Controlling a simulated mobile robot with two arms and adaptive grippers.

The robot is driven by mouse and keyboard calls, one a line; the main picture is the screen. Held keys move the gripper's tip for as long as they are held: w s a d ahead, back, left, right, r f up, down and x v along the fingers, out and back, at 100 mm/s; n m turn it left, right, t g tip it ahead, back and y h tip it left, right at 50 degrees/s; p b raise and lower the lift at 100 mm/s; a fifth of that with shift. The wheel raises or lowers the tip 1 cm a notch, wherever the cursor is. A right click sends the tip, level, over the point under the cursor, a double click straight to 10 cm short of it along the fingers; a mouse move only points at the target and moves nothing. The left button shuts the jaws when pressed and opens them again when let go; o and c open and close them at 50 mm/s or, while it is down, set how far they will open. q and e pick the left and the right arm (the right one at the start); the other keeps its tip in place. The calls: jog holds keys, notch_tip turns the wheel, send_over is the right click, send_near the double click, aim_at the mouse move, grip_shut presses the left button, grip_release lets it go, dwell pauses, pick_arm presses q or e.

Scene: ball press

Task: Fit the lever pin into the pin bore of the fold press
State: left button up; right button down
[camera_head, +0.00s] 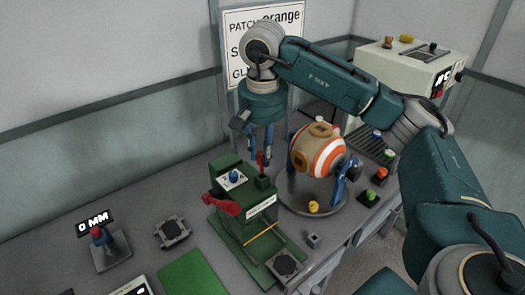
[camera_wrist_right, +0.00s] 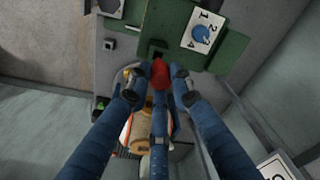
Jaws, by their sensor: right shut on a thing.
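The green fold press (camera_head: 245,215) stands on the bench with a red lever (camera_head: 226,205) on its left side. It also shows in the right wrist view (camera_wrist_right: 233,48). My right gripper (camera_head: 257,158) points down above the back right of the press. It is shut on a small red piece, seemingly the lever pin (camera_head: 261,159), which also shows between the fingers in the wrist view (camera_wrist_right: 160,73). The red end is close to a dark opening (camera_wrist_right: 157,53) in the green body, probably the pin bore. I cannot tell whether they touch. My left gripper is out of view.
An orange, white and tan ball (camera_head: 322,152) sits on a round stand just right of my gripper. Colored knobs (camera_head: 370,195) lie near it. A 0 MM gauge (camera_head: 103,240) and a dark square fixture (camera_head: 172,231) stand left. A green mat (camera_head: 190,275) lies in front.

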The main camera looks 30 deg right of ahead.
aim_at(262, 172)
jog(key=shift+f+b, duration=1.75)
jog(key=shift+f, duration=0.65)
jog(key=c, duration=1.5)
grip_release()
jog(key=shift+o, duration=0.2)
jog(key=shift+r, duration=0.25)
notch_tip(262, 172, up, 12)
jog(key=s, duration=0.1)
jog(key=shift+a+f, duration=0.25)
jog(key=shift+a, duration=0.15)
jog(key=shift+s, duration=0.1)
